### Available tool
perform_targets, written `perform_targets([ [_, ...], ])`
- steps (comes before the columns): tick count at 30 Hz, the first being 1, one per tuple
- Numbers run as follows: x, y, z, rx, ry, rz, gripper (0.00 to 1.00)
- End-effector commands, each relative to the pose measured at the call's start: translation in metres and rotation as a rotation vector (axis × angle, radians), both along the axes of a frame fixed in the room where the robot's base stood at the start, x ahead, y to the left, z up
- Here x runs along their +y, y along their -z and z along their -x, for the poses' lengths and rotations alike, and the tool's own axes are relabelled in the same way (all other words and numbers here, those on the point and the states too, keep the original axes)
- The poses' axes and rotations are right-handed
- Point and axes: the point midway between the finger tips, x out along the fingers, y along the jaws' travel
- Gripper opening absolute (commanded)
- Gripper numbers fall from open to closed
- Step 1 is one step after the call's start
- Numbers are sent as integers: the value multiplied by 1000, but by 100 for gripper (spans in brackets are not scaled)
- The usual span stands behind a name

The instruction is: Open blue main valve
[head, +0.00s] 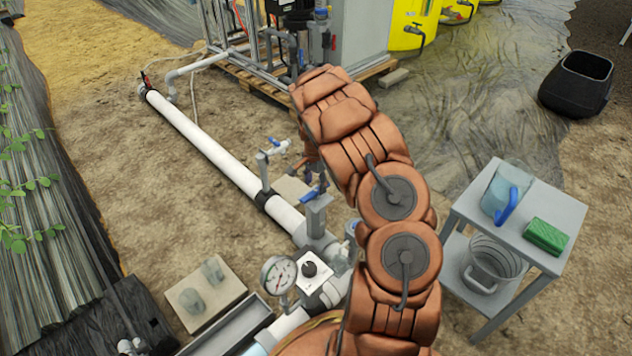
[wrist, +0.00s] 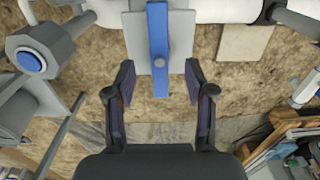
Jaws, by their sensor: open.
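The blue main valve handle (wrist: 158,48) is a flat bar, seen upright in the wrist view across a grey valve body (wrist: 180,45) with a round pivot bolt. In the head view the blue handle (head: 314,191) sits atop the grey body (head: 318,215) on the white pipe, partly hidden by my gripper. My gripper (wrist: 157,82) is open and empty in the wrist view, its two dark fingers on either side of the handle's lower end. In the head view my gripper (head: 312,168) is close by the handle, mostly hidden by my arm.
A small tap with a blue lever (head: 277,144) stands on the white pipe (head: 205,140). A grey side table (head: 546,205) holds a pitcher (head: 507,188) and green sponge (head: 545,235) at right.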

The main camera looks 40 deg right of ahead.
Motion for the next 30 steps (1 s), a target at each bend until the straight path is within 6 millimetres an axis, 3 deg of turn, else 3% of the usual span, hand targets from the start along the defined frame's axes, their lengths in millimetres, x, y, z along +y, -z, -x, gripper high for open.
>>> perform_targets([
  [9, 0, 4, 0, 1, 1, -1, 54],
  [30, 0, 45, 1, 0, 1, 0, 54],
])
